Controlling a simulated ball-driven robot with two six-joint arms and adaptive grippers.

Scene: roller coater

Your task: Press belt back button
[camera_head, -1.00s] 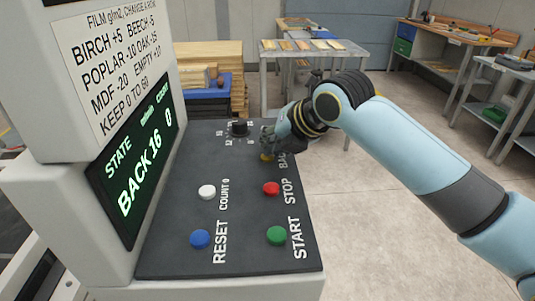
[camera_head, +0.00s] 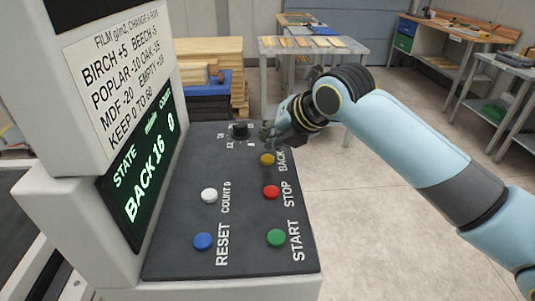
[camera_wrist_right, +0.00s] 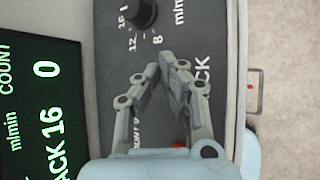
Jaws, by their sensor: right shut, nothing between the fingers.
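The yellow back button (camera_head: 267,159) sits on the dark sloped control panel (camera_head: 180,262), beside the label BACK. My right gripper (camera_head: 268,134) is shut and empty, just beyond the yellow button and apart from it in the head view. In the right wrist view my right gripper (camera_wrist_right: 164,72) hangs over the panel with its fingertips together, below the black knob (camera_wrist_right: 141,13); the yellow button is hidden there. The display (camera_head: 140,170) reads STATE, BACK 16 and 0 in green. My left gripper is not in view.
Other panel buttons are red stop (camera_head: 271,192), green start (camera_head: 277,238), white count (camera_head: 209,195) and blue reset (camera_head: 203,242). The speed knob (camera_head: 239,131) is at the panel's far end. A grey table (camera_head: 315,46) with boards stands behind. Open floor lies right.

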